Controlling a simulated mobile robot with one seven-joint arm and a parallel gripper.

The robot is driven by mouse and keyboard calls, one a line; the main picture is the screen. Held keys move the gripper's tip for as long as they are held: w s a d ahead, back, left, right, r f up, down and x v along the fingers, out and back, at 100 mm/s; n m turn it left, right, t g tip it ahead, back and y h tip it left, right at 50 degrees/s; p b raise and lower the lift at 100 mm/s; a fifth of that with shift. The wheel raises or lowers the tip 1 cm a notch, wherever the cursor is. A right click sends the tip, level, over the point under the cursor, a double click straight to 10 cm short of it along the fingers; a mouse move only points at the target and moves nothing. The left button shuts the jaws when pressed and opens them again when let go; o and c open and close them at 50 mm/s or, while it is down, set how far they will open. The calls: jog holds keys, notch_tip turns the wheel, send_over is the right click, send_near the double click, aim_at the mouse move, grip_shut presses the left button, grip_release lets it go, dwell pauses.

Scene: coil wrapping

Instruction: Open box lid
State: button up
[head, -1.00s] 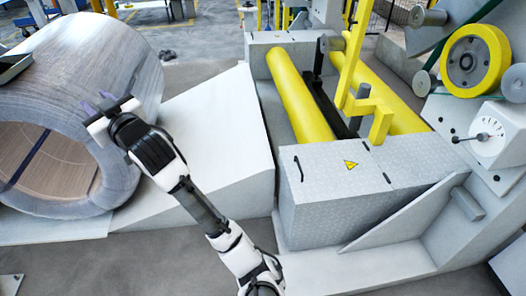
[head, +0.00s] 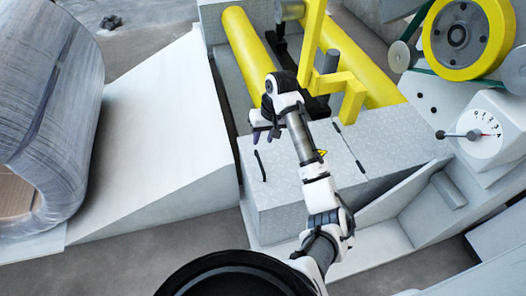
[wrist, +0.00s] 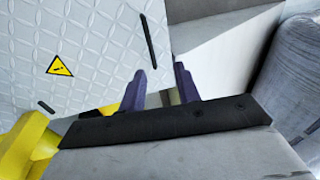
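The box (head: 290,205) is grey, with a patterned metal lid (head: 283,171) that lies shut. A black bar handle (head: 260,166) is near the lid's left edge. In the wrist view the lid (wrist: 80,30) fills the upper left, with its yellow warning triangle (wrist: 60,66) and the black handle (wrist: 148,41). My gripper (head: 264,136) is above the far left part of the box, apart from the handle. Its two purple fingers (wrist: 160,86) stand apart with nothing between them. My arm partly covers the lid and the triangle in the head view.
Yellow rollers (head: 250,55) and a yellow frame (head: 345,85) stand just behind the box. A machine panel with a dial (head: 487,136) is at the right. A white ramp (head: 160,130) and a large wrapped coil (head: 45,110) are at the left.

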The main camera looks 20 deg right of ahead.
jog(key=d, duration=0.3)
send_near(264, 165)
jog(key=shift+g, duration=0.4)
jog(key=s+a+f, duration=0.3)
jog(key=shift+s+f, duration=0.2)
grip_shut()
